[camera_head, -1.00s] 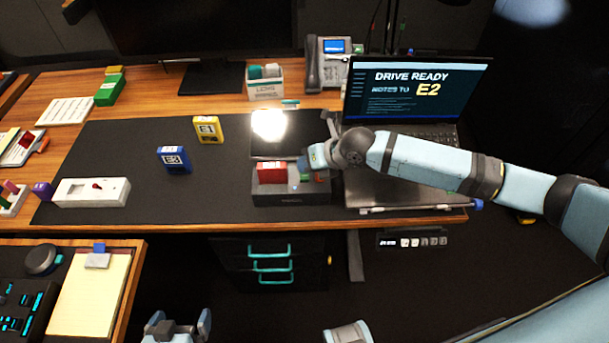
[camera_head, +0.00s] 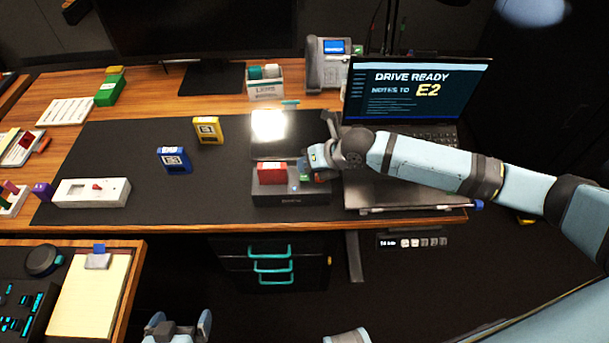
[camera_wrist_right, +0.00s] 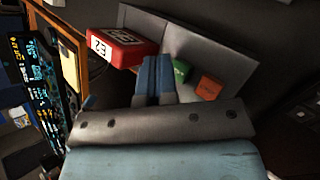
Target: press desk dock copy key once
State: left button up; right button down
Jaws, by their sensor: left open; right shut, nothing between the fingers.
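The desk dock (camera_head: 290,199) is a dark box on the desk mat with a red cartridge (camera_head: 272,172) standing in it. In the right wrist view the red cartridge (camera_wrist_right: 122,48) shows the label E2, and the dock (camera_wrist_right: 222,48) carries a green key (camera_wrist_right: 182,70) and an orange key (camera_wrist_right: 208,88); their lettering is too small to read surely. My right gripper (camera_wrist_right: 155,60) is shut and empty, its fingertips over the dock between the cartridge and the green key. Contact cannot be told. In the head view the arm partly hides the keys. My left gripper (camera_head: 178,326) is open and empty at the bottom edge.
A laptop (camera_head: 415,95) reading "DRIVE READY, NOTES TO E2" stands right of the dock, behind my right arm. Blue (camera_head: 174,160) and yellow (camera_head: 208,130) cartridges stand on the mat (camera_head: 120,150). A white device (camera_head: 75,192) lies left. The mat's middle is clear.

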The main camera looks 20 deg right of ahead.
jog(key=shift+f, duration=0.2)
dwell(0.5)
jog(key=shift+f, duration=0.25)
jog(key=shift+f+b, duration=0.15)
jog(key=shift+b, duration=0.2)
jog(key=shift+f, duration=0.3)
dwell(0.3)
jog(key=shift+r, duration=0.15)
jog(key=shift+r+p, duration=0.55)
jog(key=shift+r, duration=0.2)
